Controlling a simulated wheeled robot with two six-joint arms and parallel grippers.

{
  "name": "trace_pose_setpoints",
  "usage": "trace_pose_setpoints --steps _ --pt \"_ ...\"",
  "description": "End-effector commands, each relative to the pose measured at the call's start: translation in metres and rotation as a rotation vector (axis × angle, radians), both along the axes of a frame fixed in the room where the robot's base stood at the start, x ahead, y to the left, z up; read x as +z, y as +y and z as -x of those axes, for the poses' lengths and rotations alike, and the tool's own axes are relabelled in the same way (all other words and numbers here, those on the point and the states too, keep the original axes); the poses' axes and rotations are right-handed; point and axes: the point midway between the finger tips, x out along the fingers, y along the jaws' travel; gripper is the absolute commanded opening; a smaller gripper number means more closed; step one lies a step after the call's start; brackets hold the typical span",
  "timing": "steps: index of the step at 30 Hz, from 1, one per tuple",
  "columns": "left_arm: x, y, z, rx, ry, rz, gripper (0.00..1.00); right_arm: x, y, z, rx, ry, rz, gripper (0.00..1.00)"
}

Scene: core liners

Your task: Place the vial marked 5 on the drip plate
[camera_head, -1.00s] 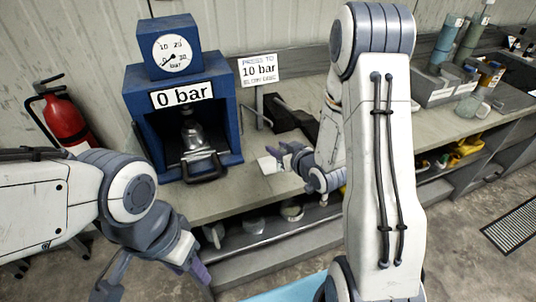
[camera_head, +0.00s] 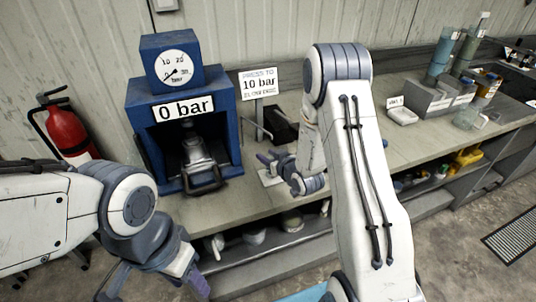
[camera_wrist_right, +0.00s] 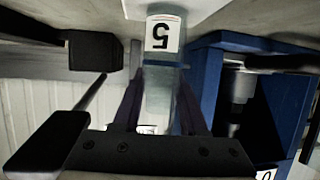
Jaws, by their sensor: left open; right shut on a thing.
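My right gripper (camera_head: 270,160) is shut on the vial marked 5 (camera_wrist_right: 163,50). In the right wrist view, the vial is clear and its white label shows the 5 upside down, between the two dark fingers (camera_wrist_right: 160,115). In the head view the vial cannot be made out behind the gripper. A small white plate (camera_head: 268,179) lies on the bench just below this gripper; a white surface (camera_wrist_right: 178,8) also shows past the vial's labelled end. I cannot tell whether they touch. My left gripper (camera_head: 155,284) is open and empty, low at the front left.
A blue press (camera_head: 138,100) reading 0 bar stands left of the right gripper. The bench between is mostly clear.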

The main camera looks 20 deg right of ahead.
Motion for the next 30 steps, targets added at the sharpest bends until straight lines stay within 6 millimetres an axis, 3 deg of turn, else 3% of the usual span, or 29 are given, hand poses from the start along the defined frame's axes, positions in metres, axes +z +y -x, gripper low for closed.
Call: trace_pose_setpoints --steps 8,9,11,12,23,30 --pt "-0.004 0.0 0.0 0.0 0.0 0.0 0.5 -0.004 0.0 0.0 -0.001 0.0 0.0 0.0" --pt "-0.005 0.0 0.0 0.0 0.0 0.0 0.5 -0.004 0.0 0.0 0.0 0.0 0.0 0.46" --pt "-0.003 0.0 0.0 0.0 0.0 0.0 0.5 -0.003 0.0 0.0 0.0 0.0 0.0 0.69" --pt "-0.003 0.0 0.0 0.0 0.0 0.0 0.5 -0.003 0.0 0.0 0.0 0.0 0.0 0.72" --pt "0.001 0.0 0.0 0.0 0.0 0.0 0.5 0.002 0.0 0.0 0.0 0.0 0.0 0.72" --pt "-0.013 0.0 0.0 0.0 0.0 0.0 0.5 0.011 -0.006 0.032 -0.004 0.0 -0.001 0.72"
